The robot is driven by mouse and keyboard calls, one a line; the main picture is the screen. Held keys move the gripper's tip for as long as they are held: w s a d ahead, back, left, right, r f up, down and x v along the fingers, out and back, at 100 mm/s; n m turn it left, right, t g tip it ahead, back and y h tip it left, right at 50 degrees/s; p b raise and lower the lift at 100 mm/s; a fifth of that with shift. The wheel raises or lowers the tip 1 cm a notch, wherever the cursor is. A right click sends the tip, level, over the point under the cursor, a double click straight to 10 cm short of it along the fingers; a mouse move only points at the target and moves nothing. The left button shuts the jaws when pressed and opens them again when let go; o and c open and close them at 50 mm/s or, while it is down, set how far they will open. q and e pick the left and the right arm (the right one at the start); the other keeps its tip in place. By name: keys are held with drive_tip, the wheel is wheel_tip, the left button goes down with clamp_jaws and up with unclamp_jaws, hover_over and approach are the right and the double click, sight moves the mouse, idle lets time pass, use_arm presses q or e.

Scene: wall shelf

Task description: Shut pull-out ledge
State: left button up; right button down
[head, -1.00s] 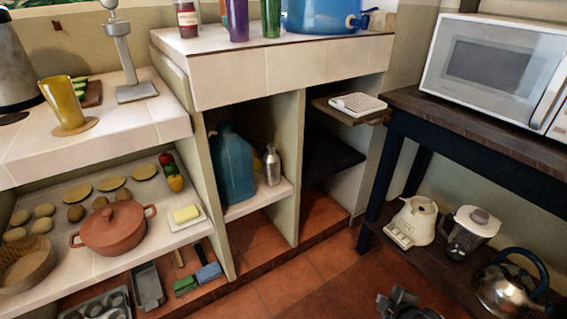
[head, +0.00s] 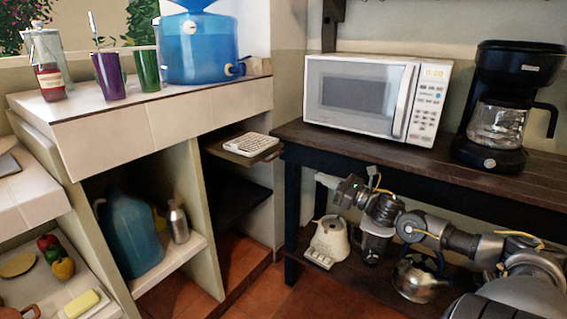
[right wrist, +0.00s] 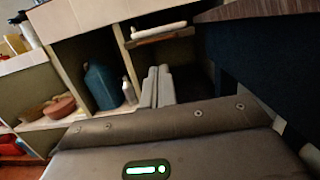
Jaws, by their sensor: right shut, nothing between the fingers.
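The pull-out ledge (head: 268,157) is a thin wooden board that juts out of the upper right bay of the tiled counter. A white, flat item with a keypad-like top (head: 251,142) lies on it. The ledge also shows in the right wrist view (right wrist: 166,37), above the fingertips. My right gripper (head: 324,181) is to the right of the ledge and lower in the picture, in front of the dark table. Its two pale fingers (right wrist: 157,86) are together with nothing between them, apart from the ledge. My left gripper is not in view.
A dark table (head: 460,172) with a microwave (head: 362,93) and coffee maker (head: 505,105) stands right of the ledge. Its lower shelf holds a cream appliance (head: 330,240), a blender (head: 372,243) and a kettle (head: 420,277). A dark shelf (head: 238,200) lies below the ledge.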

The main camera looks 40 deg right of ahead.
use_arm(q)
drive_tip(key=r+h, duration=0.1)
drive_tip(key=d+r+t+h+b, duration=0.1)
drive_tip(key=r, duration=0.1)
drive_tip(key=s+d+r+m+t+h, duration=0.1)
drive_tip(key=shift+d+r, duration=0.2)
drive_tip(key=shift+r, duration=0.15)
use_arm(e)
drive_tip(key=x, duration=1.3)
drive_tip(key=shift+w, duration=0.4)
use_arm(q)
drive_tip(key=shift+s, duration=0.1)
use_arm(e)
drive_tip(key=shift+a, duration=0.1)
